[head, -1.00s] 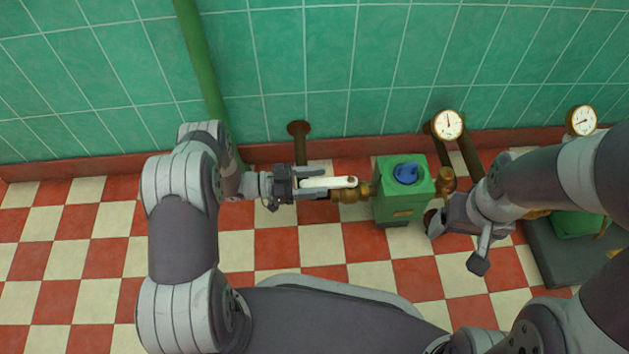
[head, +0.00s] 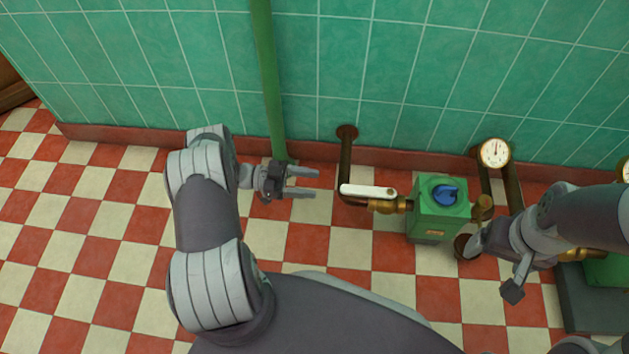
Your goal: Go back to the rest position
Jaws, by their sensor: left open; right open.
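My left gripper (head: 303,183) is open and empty, left of a white lever handle (head: 368,191) and apart from it. The handle sits on a brass valve fitting (head: 386,206) joined to a green box (head: 436,222) with a blue knob (head: 446,193). The handle lies along the pipe, roughly level in the picture. My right arm comes in from the right. Its gripper (head: 492,263) is beside the right side of the green box, near the brass fitting there, and its fingers show only partly.
A dark pipe (head: 346,165) enters the wall behind the handle. A pressure gauge (head: 495,153) stands behind the green box. A green vertical pipe (head: 267,75) runs up the wall. A dark slab (head: 590,312) with a green thing is at right. The checkered floor (head: 90,250) at left is clear.

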